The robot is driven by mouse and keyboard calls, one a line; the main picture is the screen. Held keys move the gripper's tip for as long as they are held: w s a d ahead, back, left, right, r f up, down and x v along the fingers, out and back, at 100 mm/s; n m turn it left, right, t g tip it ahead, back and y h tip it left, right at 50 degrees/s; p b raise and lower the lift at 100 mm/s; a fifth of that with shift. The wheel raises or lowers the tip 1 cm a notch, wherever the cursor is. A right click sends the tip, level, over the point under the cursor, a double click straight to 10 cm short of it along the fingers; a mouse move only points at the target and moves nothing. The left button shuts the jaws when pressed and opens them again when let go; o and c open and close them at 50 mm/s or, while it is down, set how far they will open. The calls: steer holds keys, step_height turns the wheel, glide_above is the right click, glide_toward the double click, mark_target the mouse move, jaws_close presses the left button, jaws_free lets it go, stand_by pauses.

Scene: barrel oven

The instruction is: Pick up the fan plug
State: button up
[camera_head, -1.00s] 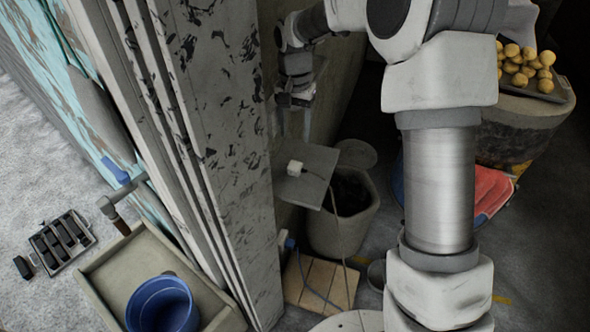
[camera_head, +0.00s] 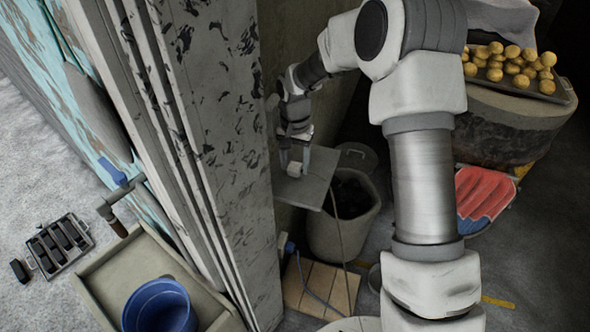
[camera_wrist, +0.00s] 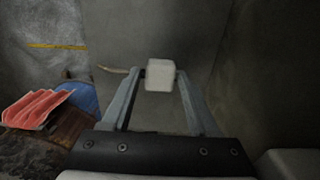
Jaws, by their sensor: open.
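The fan plug (camera_head: 295,169) is a small white block on a grey shelf board (camera_head: 312,190), with a cord running down from the board. In the wrist view the plug (camera_wrist: 160,76) sits between the fingertips, with its cord leading off to the left. My gripper (camera_head: 294,160) points down over the board, its two fingers on either side of the plug. In the wrist view my gripper (camera_wrist: 161,75) is open, with its tips close to the plug's sides; I cannot tell whether either touches it.
A concrete wall corner (camera_head: 225,120) stands close left of my gripper. A grey bin (camera_head: 345,232) is under the board. A wooden pallet (camera_head: 322,288) lies on the floor. Yellow round items (camera_head: 500,60) fill a tray on a barrel at right.

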jaws_close()
stand_by(1.4)
